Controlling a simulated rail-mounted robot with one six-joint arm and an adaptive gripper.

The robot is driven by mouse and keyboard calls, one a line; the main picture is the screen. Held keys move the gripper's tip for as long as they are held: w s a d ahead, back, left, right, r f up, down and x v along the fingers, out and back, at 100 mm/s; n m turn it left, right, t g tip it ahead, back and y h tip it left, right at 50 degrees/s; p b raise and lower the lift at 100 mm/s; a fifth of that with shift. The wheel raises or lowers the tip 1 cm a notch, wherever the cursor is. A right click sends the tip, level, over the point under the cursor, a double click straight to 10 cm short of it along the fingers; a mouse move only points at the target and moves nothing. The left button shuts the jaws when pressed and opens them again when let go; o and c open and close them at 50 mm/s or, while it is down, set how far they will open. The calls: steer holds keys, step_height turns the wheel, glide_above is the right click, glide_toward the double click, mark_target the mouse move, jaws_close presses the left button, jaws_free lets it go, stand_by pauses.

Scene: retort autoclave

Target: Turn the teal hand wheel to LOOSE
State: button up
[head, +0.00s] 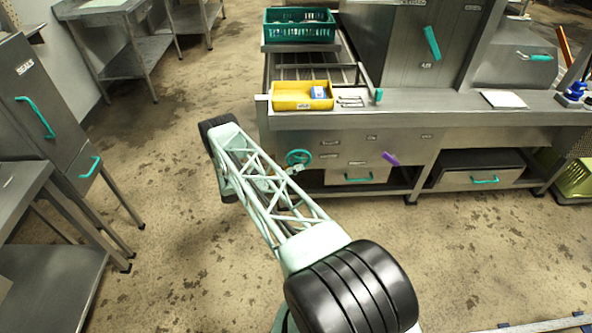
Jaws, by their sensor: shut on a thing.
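The teal hand wheel (298,157) is on the front panel of the steel bench, left of its middle, below the yellow tray. It is small in view, with its rim and spokes showing. My gripper (295,169) is at the wheel's lower rim, shut on it. My pale green lattice arm hides part of the area just left of and below the wheel. Small label plates (329,156) sit on the panel to the right of the wheel; their text is too small to read, so the wheel's setting cannot be told.
A purple handle (391,159) sticks out of the panel to the right. A drawer with a teal handle (359,177) is below. A yellow tray (301,95) stands on the bench above, with a green crate (299,25) behind. A grey cabinet (40,110) stands at left; floor between is clear.

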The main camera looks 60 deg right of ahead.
steer(key=shift+d+f+h+b, duration=0.15)
steer(key=shift+d+h+b, duration=0.15)
steer(key=shift+b, duration=0.1)
steer(key=shift+o, duration=0.2)
steer(key=shift+s+d+n+g+h, duration=0.1)
steer(key=shift+n+g+h, duration=0.2)
steer(key=shift+g+h, duration=0.15)
steer(key=shift+r, duration=0.2)
steer(key=o, duration=0.6)
steer(key=shift+c, duration=0.2)
steer(key=shift+o, duration=0.7)
steer(key=shift+s+f, duration=0.1)
steer(key=shift+r, duration=0.2)
